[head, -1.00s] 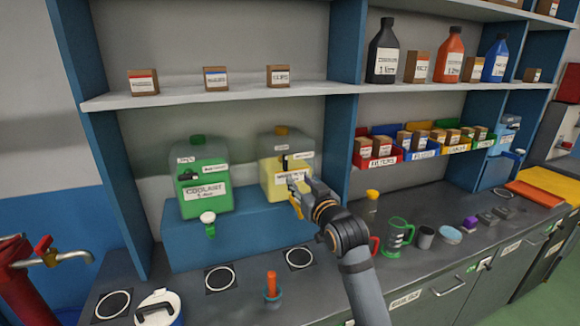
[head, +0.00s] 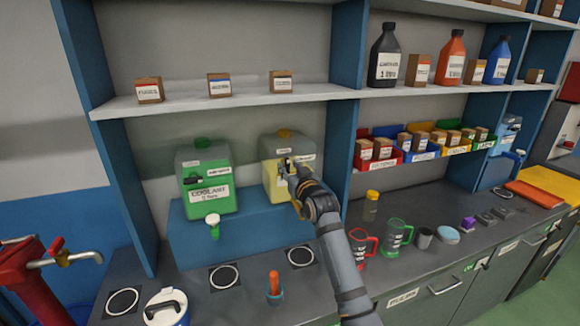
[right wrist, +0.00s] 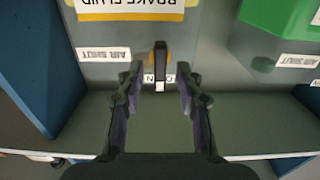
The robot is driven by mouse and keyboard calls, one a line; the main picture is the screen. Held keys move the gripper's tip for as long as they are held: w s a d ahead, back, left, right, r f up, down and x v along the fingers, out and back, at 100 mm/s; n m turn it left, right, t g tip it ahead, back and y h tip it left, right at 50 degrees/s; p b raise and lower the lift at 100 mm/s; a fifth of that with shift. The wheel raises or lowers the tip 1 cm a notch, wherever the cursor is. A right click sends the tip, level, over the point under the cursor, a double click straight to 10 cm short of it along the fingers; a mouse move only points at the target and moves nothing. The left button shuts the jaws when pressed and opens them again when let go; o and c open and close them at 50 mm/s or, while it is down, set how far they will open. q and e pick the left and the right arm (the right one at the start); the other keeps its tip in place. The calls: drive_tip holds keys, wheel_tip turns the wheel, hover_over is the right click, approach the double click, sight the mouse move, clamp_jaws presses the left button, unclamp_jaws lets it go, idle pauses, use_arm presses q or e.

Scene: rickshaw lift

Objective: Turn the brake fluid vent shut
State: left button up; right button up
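The brake fluid jug (head: 273,147) holds yellow fluid and stands on the blue ledge, right of the green coolant jug (head: 206,183). The right wrist view, upside down, shows its yellow "BRAKE FLUID" label (right wrist: 130,10). Its vent (right wrist: 160,62) is a dark lever on a yellow hub. The lever lies over a small, partly hidden label, with the "AIR SHUT" label (right wrist: 103,54) off to one side. My right gripper (right wrist: 160,82) is open, its fingers on either side of the lever with gaps to both. It also shows at the jug in the head view (head: 290,174). My left gripper is out of view.
A shelf (head: 230,99) with small boxes runs above the jugs. A white-capped coolant spout (head: 212,220) sticks out on the left. Measuring jugs (head: 396,236) and an amber-capped bottle (head: 371,205) stand on the counter to the right. The red drum with a tap (head: 30,275) is far left.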

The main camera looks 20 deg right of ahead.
clamp_jaws()
drive_tip(key=shift+m, duration=0.3)
drive_tip(key=m+p, duration=0.2)
drive_tip(key=m, duration=0.1)
drive_tip(key=shift+d+r+m, duration=0.1)
drive_tip(key=shift+m, duration=0.2)
drive_tip(key=shift+d+f+m+p, duration=0.15)
drive_tip(key=shift+m+p, duration=1.75)
drive_tip(key=shift+m, duration=1.5)
drive_tip(key=shift+f+m+p, duration=0.15)
drive_tip(key=shift+m+p, duration=1.7)
drive_tip(key=shift+m, duration=1.55)
